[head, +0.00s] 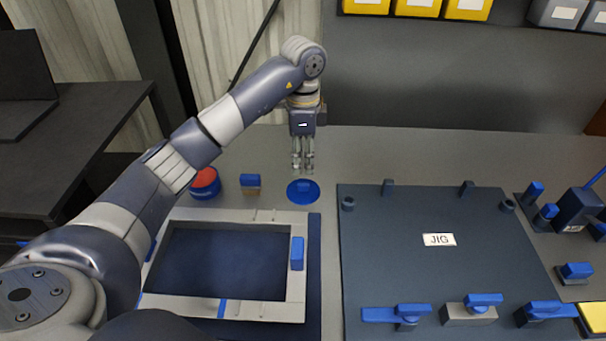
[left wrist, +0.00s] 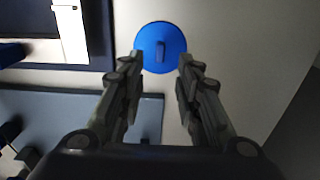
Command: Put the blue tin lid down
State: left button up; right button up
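The blue tin lid (head: 303,196) is a round disc with a small raised grip on top. It lies flat on the grey bench, beyond the pale frame and left of the jig board. My left gripper (head: 303,168) points down just above the lid, with a small gap between fingertips and lid. In the left wrist view the two fingers (left wrist: 162,62) are spread apart, and the lid (left wrist: 160,32) shows beyond them with its grip between the tips, touching neither. The left gripper is open and empty. My right gripper is not in view.
A red-topped blue tin (head: 205,181) and a blue-topped block (head: 250,184) stand left of the lid. The pale frame (head: 255,311) lies in front, and the jig board (head: 440,275) with pegs and clamps is at right. Bare bench lies behind the jig board.

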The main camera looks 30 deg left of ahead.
pick_arm(q)
notch_tip(320, 180, up, 4)
jog(key=shift+r, duration=0.1)
dwell(0.6)
